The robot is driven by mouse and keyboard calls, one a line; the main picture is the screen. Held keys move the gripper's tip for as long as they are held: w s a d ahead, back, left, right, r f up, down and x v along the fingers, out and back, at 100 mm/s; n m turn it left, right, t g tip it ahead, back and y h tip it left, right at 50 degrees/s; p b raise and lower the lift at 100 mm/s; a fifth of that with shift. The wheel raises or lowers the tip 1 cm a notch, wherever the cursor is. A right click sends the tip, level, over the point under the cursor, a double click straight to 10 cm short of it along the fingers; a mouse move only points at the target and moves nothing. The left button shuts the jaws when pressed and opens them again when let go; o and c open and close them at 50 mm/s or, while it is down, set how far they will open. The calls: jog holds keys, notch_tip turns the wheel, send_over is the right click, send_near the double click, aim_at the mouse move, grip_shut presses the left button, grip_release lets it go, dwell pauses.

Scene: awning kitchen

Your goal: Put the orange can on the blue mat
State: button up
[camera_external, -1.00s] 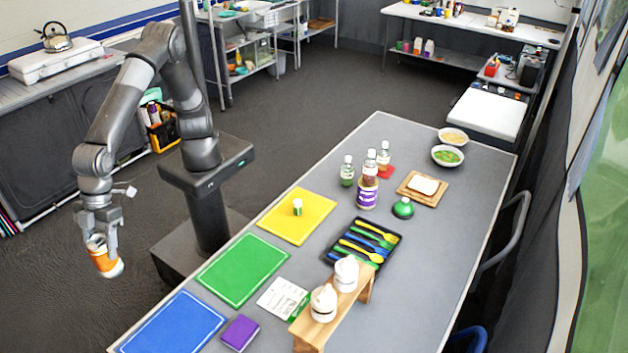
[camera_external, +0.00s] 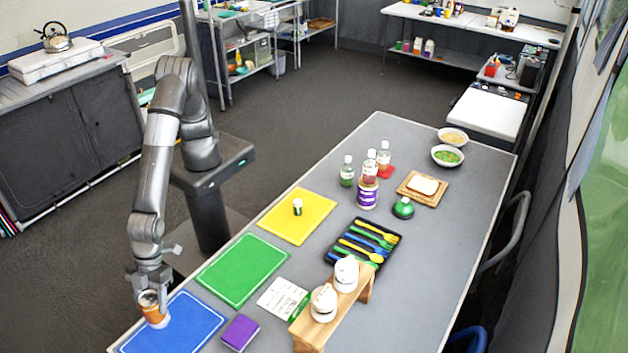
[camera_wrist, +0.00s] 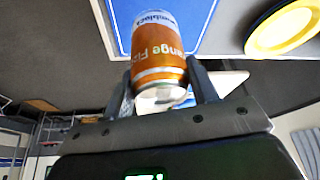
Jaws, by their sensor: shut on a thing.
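The orange can (camera_external: 155,315) is held upright but slightly tilted in my gripper (camera_external: 151,294), at the near left end of the table. In the wrist view the can (camera_wrist: 157,48) sits between the two fingers of my gripper (camera_wrist: 170,82), with its orange and white label showing. The blue mat (camera_external: 185,325) lies flat at the table's near left corner. In the external view the can overlaps the mat's left edge; I cannot tell whether it touches the mat. The blue mat (camera_wrist: 195,25) also shows behind the can in the wrist view.
A green mat (camera_external: 243,268) and a purple block (camera_external: 240,332) lie beside the blue mat. A wooden stand (camera_external: 330,310) with white bottles, a cutlery tray (camera_external: 340,255) and a yellow mat (camera_external: 290,222) are farther along. The blue mat's surface is bare.

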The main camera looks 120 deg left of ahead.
aim_at(164, 317)
jog(key=shift+w+a+f, duration=0.1)
jog(key=shift+w+f, duration=0.3)
jog(key=shift+w, duration=0.2)
jog(key=shift+w+a+f, duration=0.1)
jog(key=shift+w+f, duration=0.3)
jog(key=shift+w, duration=0.15)
jog(key=shift+f, duration=1.9)
jog(key=shift+f, duration=0.15)
jog(key=o, duration=1.2)
jog(key=shift+a+r, duration=0.15)
jog(key=shift+r, duration=0.45)
jog(key=v, duration=1.1)
jog(key=shift+s+r, duration=0.1)
jog(key=shift+r, duration=0.05)
